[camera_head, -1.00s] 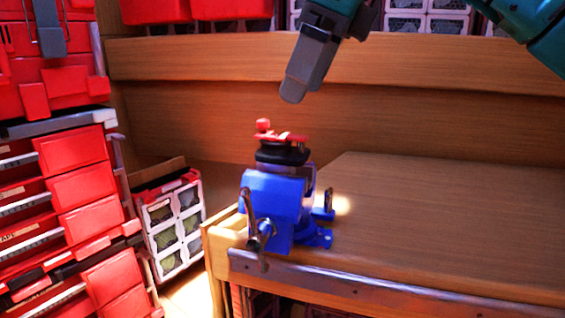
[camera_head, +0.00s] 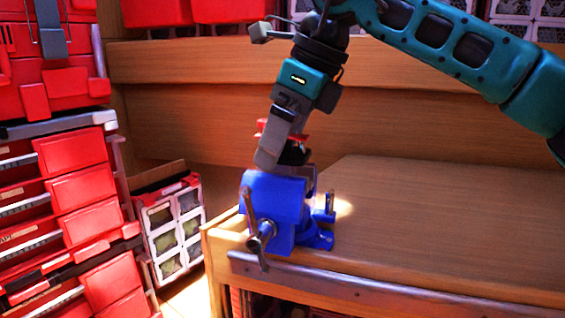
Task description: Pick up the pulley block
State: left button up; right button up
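The pulley block (camera_head: 298,137) seems to be the small red and black piece on top of the blue vise (camera_head: 273,198) at the bench's left corner. Only bits of its red part and its black part (camera_head: 292,156) show behind my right gripper. My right gripper (camera_head: 267,160) points down at the piece, its near finger in front of it. The far finger is hidden, so I cannot tell whether it is open or shut, or whether it touches the piece. My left gripper is not in view.
The wooden bench top (camera_head: 430,225) is clear to the right of the vise. A metal-handled screw (camera_head: 259,235) sticks out at the vise's front. Red drawers (camera_head: 75,165) stand at the left, and a bin rack (camera_head: 172,225) stands on the floor beside the bench.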

jog(key=shift+r, duration=0.1)
jog(key=c, duration=1.4)
jog(key=shift+o, duration=0.2)
